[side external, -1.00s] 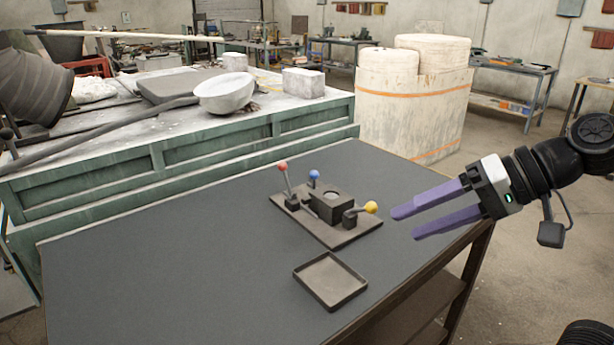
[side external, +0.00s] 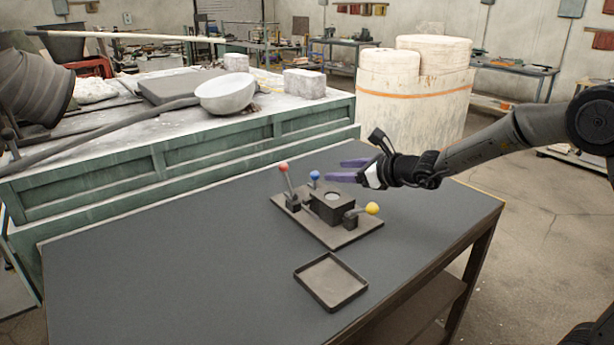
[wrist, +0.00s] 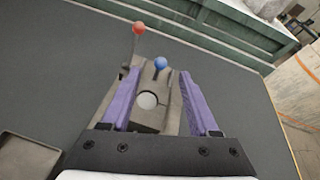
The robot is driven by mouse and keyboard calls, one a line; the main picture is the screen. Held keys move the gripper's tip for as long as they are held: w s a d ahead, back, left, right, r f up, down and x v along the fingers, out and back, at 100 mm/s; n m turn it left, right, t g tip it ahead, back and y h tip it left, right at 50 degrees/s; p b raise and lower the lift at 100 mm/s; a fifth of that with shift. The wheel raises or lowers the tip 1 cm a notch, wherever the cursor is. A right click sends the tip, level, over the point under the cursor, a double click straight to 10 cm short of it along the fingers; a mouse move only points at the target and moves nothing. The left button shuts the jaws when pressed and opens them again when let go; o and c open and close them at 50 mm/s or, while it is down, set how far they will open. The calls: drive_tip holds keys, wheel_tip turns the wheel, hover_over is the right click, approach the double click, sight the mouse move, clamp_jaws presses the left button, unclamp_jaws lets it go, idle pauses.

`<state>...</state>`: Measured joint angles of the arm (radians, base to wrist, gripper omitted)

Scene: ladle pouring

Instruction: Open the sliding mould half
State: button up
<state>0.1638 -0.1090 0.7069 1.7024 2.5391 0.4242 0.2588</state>
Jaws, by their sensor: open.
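The mould (side external: 331,202) is a dark block on a flat base plate (side external: 343,238) on the table. A pale round spot shows in its top, also in the wrist view (wrist: 148,100). A red-knobbed lever (side external: 284,174) stands upright at its left, a blue knob (side external: 315,175) at its back and a yellow knob (side external: 372,208) at its right front. My gripper (side external: 334,170) has purple fingers, open and empty, close to the blue knob and above the mould's back side. In the wrist view the blue knob (wrist: 160,63) lies between the fingers. The yellow knob is hidden there.
A shallow empty tray (side external: 331,281) lies in front of the mould. A green-sided bench (side external: 190,150) with a white bowl (side external: 225,94) stands behind the table. The table's left part is clear.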

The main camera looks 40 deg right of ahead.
sight(318, 193)
drive_tip(key=shift+d+f, duration=0.2)
drive_tip(key=shift+f, duration=0.55)
drive_tip(key=shift+w+f, duration=0.1)
drive_tip(key=shift+w, duration=0.15)
drive_tip(key=x, duration=1.3)
drive_tip(key=shift+f, duration=0.1)
clamp_jaws()
